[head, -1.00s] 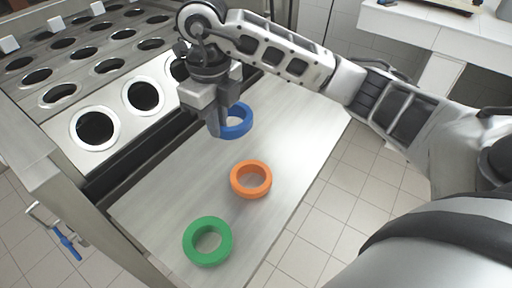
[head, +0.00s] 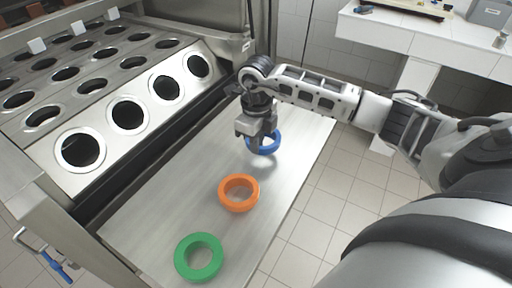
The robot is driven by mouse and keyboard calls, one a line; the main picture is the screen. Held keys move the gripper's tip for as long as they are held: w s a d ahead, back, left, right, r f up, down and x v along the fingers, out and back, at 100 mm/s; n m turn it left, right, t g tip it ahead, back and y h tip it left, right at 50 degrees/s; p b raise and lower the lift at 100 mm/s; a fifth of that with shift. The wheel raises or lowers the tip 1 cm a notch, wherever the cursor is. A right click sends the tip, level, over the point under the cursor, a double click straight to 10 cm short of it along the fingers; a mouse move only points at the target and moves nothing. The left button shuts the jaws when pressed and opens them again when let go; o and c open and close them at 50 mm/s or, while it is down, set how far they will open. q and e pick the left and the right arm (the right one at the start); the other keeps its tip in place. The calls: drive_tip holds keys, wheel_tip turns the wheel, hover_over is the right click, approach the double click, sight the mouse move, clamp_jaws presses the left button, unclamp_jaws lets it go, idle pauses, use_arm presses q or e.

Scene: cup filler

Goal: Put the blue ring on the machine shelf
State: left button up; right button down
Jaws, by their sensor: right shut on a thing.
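The blue ring (head: 268,143) is at the far part of the steel shelf (head: 170,190) along the machine's front. My right gripper (head: 257,148) points down and is shut on the near left side of the ring's wall. The gripper hides part of the ring. The ring is over the shelf surface; I cannot tell whether it touches it. An orange ring (head: 239,205) lies flat at the middle of the shelf, and a green ring (head: 199,272) lies flat at its near end. My left gripper is not in view.
The machine's sloped steel panel (head: 106,141) with several round holes rises left of the shelf. A white counter (head: 410,40) stands at the back right. A blue-handled valve (head: 55,265) is at the lower left. Tiled floor is clear right of the shelf.

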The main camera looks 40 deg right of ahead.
drive_tip(key=shift+a+f, duration=0.1)
drive_tip(key=shift+f, duration=1.1)
drive_tip(key=shift+f, duration=0.1)
drive_tip(key=c, duration=1.5)
unclamp_jaws()
drive_tip(key=shift+c, duration=0.2)
